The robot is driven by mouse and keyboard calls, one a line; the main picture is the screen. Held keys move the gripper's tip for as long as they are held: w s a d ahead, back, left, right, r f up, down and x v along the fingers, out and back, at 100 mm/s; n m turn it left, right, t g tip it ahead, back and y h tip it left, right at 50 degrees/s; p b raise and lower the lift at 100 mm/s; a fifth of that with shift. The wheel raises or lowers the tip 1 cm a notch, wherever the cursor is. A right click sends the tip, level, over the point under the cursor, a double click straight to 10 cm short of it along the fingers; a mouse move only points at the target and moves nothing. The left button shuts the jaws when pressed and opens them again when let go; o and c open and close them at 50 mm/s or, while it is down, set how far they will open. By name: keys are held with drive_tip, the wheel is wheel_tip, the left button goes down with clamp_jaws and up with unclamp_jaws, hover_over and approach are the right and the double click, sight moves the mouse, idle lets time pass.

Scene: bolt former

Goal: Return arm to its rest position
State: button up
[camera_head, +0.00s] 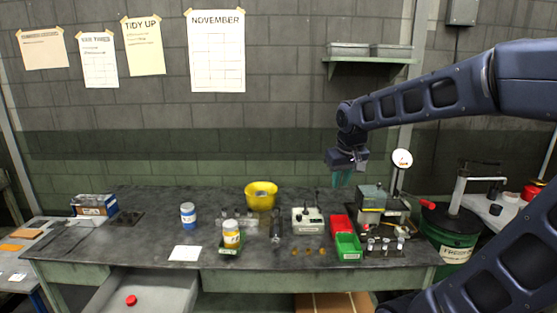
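My dark blue arm (430,97) reaches in from the right edge of the head view, above the right part of the workbench (150,255). My gripper (341,180) hangs from its end with teal fingers pointing down. It is in the air in front of the back wall, above the grey box with knobs (308,220) and the red bin (340,226). The fingers are small here, so I cannot tell whether they are apart. I see no object hanging from them.
A yellow bowl (261,196), a blue-labelled jar (188,216), a yellow jar (232,234) and a green bin (348,247) stand on the bench. A machine with a dial gauge (402,159) stands right of my gripper. An open drawer (150,292) holds a red object.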

drive_tip(key=s+d+f+m+t, duration=0.1)
drive_tip(key=s+d+m, duration=0.2)
drive_tip(key=s+d, duration=0.6)
drive_tip(key=shift+s+d+f+m, duration=0.3)
drive_tip(key=shift+s+d+f, duration=0.05)
drive_tip(key=shift+d, duration=0.1)
